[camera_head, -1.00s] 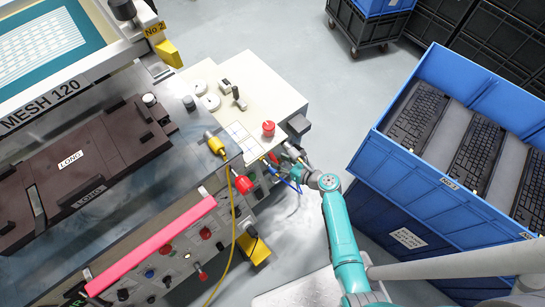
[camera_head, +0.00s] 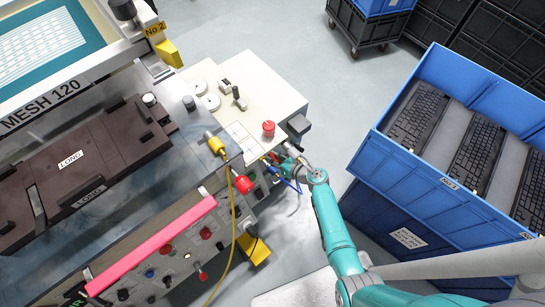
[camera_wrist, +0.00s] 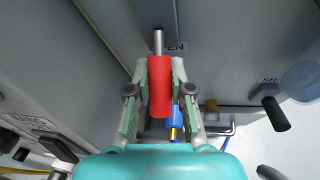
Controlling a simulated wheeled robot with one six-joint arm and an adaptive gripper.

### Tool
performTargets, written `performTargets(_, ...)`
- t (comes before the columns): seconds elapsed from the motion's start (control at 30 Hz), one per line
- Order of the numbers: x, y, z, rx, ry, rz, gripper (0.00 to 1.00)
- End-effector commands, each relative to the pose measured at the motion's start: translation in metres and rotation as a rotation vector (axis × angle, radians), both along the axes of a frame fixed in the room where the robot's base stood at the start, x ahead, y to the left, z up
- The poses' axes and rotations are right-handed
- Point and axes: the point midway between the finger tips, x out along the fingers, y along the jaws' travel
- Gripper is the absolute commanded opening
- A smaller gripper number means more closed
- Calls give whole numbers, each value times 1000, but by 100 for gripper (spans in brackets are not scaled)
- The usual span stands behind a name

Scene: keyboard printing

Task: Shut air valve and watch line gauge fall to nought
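The valve's red lever handle (camera_wrist: 160,88) is in the middle of the wrist view, on a metal stem that runs up to a grey panel. Partly hidden lettering ending in "EN" is beside the stem. My gripper (camera_wrist: 161,70) has one finger on each side of the handle, with both pads appearing to press on it. In the head view my gripper (camera_head: 284,158) is at the right end of the machine, where the handle is hidden. A pale blue round thing (camera_wrist: 302,80) sits at the wrist view's right edge; I cannot tell whether it is the gauge. No needle is readable.
A blue fitting (camera_wrist: 174,117) is just below the handle. A black lever (camera_wrist: 272,105) sticks out at the right. In the head view a red button (camera_head: 268,127) tops the cream side table (camera_head: 262,88). A blue crate (camera_head: 432,195) with keyboards stands right of my arm.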

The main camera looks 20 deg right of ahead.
Motion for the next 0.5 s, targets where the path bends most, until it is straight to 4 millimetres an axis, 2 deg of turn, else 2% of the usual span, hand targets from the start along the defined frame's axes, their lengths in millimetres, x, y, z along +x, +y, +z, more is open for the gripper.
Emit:
performTargets(0.27, 0, 1, 2, -5, 15, 5, 0)
performTargets(0.5, -2, 2, 7, -33, 96, 12, 0)
